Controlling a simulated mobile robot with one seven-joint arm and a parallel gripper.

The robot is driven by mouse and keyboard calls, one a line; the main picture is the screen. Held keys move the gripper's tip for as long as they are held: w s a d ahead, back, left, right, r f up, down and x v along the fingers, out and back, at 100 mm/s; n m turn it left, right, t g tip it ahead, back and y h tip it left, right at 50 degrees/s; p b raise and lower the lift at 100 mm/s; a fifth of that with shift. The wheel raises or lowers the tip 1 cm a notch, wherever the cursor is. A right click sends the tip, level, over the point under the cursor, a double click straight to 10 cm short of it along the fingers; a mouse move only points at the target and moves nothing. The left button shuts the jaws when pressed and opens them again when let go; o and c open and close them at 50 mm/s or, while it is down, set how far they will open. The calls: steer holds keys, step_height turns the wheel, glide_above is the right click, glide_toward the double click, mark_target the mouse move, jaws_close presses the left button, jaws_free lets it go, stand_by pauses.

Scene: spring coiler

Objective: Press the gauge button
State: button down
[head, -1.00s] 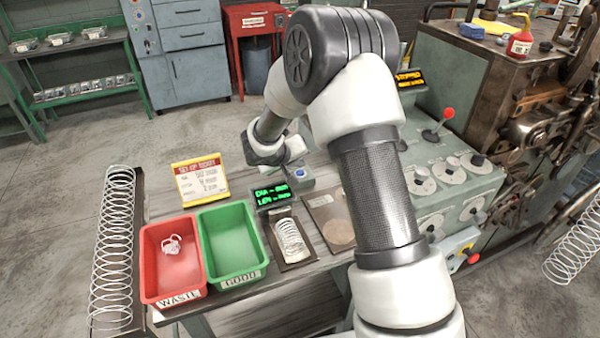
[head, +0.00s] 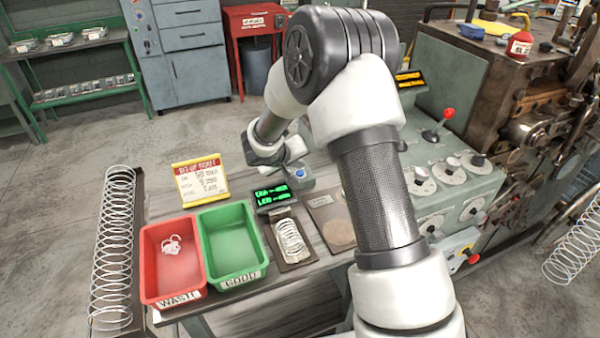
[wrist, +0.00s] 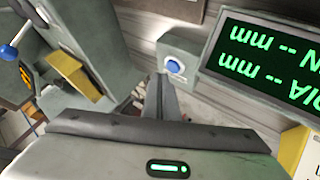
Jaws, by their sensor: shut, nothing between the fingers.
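The gauge button is a round blue button (head: 299,173) on a small grey box (head: 305,184) at the back of the bench. In the wrist view the blue button (wrist: 174,66) faces me on its grey box, just past my fingertips. My gripper (wrist: 162,80) is shut and empty, with its fingers pointing toward the box, slightly left of the button; I see no clear contact. In the head view my arm hides the fingertips. The gauge display (head: 272,197) beside the box shows green dashes for DIA and LEN, also in the wrist view (wrist: 265,62).
A spring (head: 290,240) lies on a dark plate before the display. A red WASTE bin (head: 150,270) holds a tangled wire; a green GOOD bin (head: 232,245) is empty. A yellow-edged sign (head: 200,180) stands behind. The coiler's control panel (head: 450,185) is at right.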

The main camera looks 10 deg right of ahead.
steer(key=shift+f+b, duration=0.85)
steer(key=shift+b, duration=1)
stand_by(0.8)
steer(key=shift+r, duration=0.1)
stand_by(0.3)
steer(key=shift+r, duration=0.75)
steer(key=shift+r+p, duration=0.85)
steer(key=shift+r, duration=1.65)
